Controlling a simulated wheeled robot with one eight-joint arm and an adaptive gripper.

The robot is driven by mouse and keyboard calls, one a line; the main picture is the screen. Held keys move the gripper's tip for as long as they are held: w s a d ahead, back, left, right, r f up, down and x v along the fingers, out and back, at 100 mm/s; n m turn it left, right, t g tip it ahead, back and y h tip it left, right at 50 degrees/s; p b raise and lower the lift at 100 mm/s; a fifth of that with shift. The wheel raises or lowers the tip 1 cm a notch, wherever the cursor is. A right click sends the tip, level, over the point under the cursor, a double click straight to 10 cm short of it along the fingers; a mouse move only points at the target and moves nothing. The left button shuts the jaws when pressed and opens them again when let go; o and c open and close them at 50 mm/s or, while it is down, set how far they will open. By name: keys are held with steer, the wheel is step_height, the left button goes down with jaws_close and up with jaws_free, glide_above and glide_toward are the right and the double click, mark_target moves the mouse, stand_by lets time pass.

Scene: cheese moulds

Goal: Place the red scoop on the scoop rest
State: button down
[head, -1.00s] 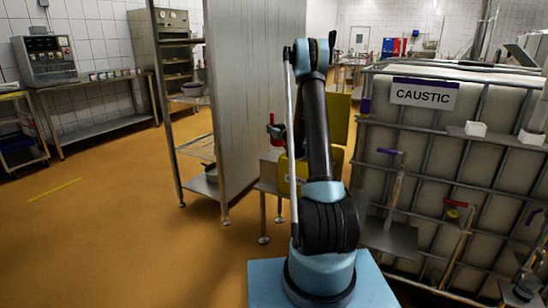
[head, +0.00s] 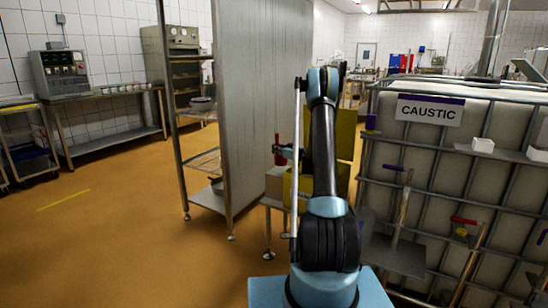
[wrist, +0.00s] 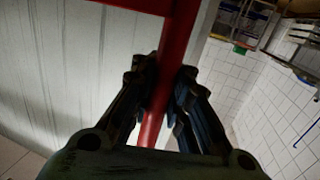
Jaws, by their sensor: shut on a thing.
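My gripper (wrist: 160,108) is shut on a red bar of the red scoop (wrist: 151,130) in the wrist view. The bar runs up between the fingers to a wider red crosspiece at the top. In the head view the red scoop (head: 277,143) shows as a small upright red piece in front of the steel panel. My gripper (head: 281,150) is beside it, partly hidden by my arm. The scoop is held in the air above a small metal table (head: 272,203). I cannot make out the scoop rest with certainty.
A yellow container (head: 303,186) and a pale block (head: 275,180) stand on the small table, partly behind my arm. A tall steel panel (head: 265,105) is close on the left. The caged CAUSTIC tank (head: 430,150) is close on the right. Open floor (head: 120,235) lies left.

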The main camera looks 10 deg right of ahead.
mark_target(278, 156)
steer(key=shift+f, duration=1.85)
steer(key=c, duration=1.5)
jaws_free()
steer(key=shift+s+f, duration=0.1)
steer(key=shift+c, duration=0.2)
